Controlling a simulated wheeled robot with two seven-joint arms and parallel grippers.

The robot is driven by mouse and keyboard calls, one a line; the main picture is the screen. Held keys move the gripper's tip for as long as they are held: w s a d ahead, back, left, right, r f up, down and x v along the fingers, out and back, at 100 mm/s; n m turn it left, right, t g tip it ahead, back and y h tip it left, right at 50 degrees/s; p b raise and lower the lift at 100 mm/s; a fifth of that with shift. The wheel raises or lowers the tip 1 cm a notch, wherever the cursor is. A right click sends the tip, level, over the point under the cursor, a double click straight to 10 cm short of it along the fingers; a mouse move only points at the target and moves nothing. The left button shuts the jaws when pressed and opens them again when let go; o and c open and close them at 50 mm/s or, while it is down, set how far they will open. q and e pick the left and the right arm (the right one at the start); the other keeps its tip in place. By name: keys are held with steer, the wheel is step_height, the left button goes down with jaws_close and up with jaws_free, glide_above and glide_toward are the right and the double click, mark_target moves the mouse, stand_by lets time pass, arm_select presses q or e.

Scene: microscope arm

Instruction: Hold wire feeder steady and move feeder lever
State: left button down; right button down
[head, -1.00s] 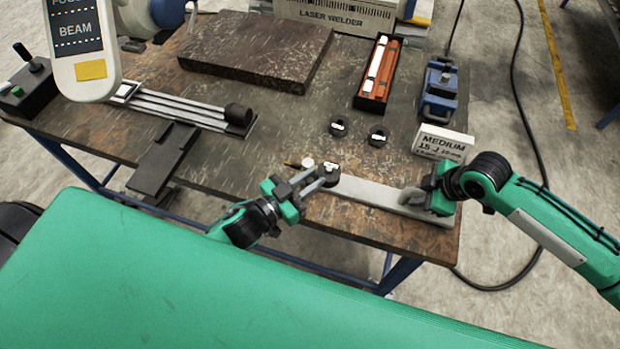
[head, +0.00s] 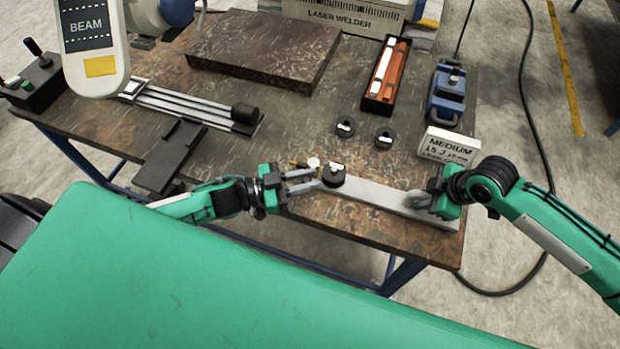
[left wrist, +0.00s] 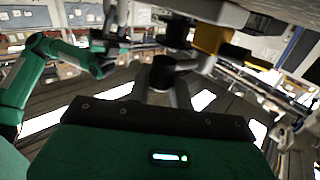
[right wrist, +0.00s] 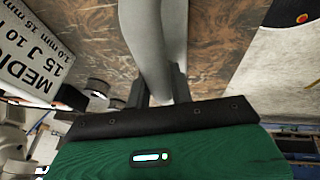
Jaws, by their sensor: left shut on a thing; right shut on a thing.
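The wire feeder (head: 375,196) is a long light-grey bar lying along the table's front edge, with a round black part (head: 333,175) at its left end. A small white disc (head: 313,162) and a brass piece stick out there. My left gripper (head: 317,180) is shut at this end; in the left wrist view a dark cylindrical piece (left wrist: 163,72), which I take as the feeder lever, sits between its fingers. My right gripper (head: 416,199) is shut on the feeder's right end; in the right wrist view the grey body (right wrist: 152,40) runs between its fingers (right wrist: 158,88).
A long tray (head: 387,75), a blue vise (head: 446,97) and a dark slab (head: 262,50) are farther back.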

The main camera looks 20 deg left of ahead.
arm_select(q)
steer(key=shift+a+m+g+h, duration=0.45)
steer(key=shift+m+g, duration=0.15)
steer(key=shift+g, duration=0.2)
steer(key=c, duration=1.3)
jaws_free()
steer(key=v, duration=1.2)
